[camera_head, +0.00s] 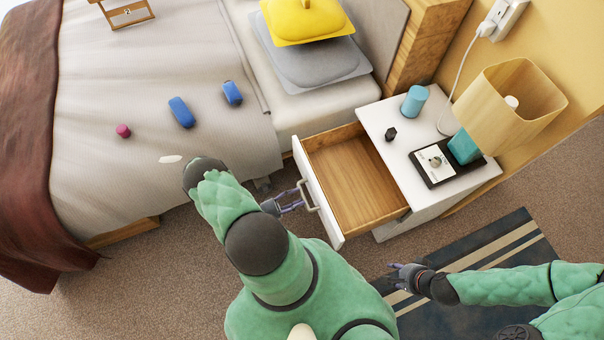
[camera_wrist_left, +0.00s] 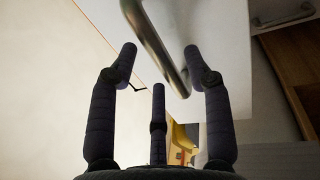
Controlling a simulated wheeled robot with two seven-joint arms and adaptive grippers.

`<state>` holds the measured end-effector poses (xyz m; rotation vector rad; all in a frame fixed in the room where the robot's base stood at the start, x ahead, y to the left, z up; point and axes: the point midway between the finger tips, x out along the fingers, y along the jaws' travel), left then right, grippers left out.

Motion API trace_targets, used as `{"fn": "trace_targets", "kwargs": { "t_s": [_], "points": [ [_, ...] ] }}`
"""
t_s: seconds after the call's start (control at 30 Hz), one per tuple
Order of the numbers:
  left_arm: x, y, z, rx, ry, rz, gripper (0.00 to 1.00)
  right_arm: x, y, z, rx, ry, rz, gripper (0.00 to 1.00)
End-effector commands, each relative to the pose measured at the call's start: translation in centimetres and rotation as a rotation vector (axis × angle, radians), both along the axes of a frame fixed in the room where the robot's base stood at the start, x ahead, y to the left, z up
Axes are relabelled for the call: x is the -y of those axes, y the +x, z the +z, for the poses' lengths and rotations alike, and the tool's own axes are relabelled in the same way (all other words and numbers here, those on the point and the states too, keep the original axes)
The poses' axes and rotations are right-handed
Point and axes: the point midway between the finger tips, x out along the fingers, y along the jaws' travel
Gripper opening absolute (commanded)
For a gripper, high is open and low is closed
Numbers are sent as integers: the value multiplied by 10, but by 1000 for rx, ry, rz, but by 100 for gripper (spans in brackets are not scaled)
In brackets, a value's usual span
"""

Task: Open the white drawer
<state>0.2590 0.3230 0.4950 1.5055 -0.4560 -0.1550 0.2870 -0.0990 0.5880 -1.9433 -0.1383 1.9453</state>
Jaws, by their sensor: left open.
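The white drawer (camera_head: 327,218) of the bedside cabinet is pulled well out, and its bare wooden inside shows empty in the head view. Its metal handle (camera_head: 308,196) is on the white front, facing left. My left gripper (camera_head: 297,198) is open at the handle. In the left wrist view the handle (camera_wrist_left: 157,45) passes close to the spread fingertips (camera_wrist_left: 160,62), in front of the drawer's white front (camera_wrist_left: 222,40); I cannot tell if they touch. My right gripper (camera_head: 400,277) is away from the drawer, over the dark striped rug; its fingers are too small to read.
The white cabinet top (camera_head: 385,118) holds a lamp (camera_head: 505,100), a teal cylinder (camera_head: 414,101), a small dark object (camera_head: 390,134) and a dark tray (camera_head: 429,178). The bed (camera_head: 110,90) stands at the left. The striped rug (camera_head: 480,265) lies in front.

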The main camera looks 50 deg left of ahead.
Motion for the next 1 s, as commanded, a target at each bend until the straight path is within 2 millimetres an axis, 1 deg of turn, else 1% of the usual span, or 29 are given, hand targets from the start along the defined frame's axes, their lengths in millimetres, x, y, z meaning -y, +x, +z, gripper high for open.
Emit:
{"fn": "trace_targets", "kwargs": {
  "t_s": [0.1, 0.3, 0.4, 0.5, 0.7, 1.0],
  "points": [
    [-10, -23, -5, -2, 2, 6, 50, 0, 0, 0, 0, 0, 0, 40],
    [-24, -58, -13, -1, 2, 4, 50, 0, 0, 0, 0, 0, 0, 40],
    [-29, -71, -16, 0, 2, 3, 50, 0, 0, 0, 0, 0, 0, 40],
    [-33, -80, -18, 0, 2, 3, 50, 0, 0, 0, 0, 0, 0, 40],
    [-36, -87, -19, 0, 1, 1, 50, 0, 0, 0, 0, 0, 0, 40],
    [-36, -86, -19, 0, 1, 1, 50, 0, 0, 0, 0, 0, 0, 40]
  ]
}}
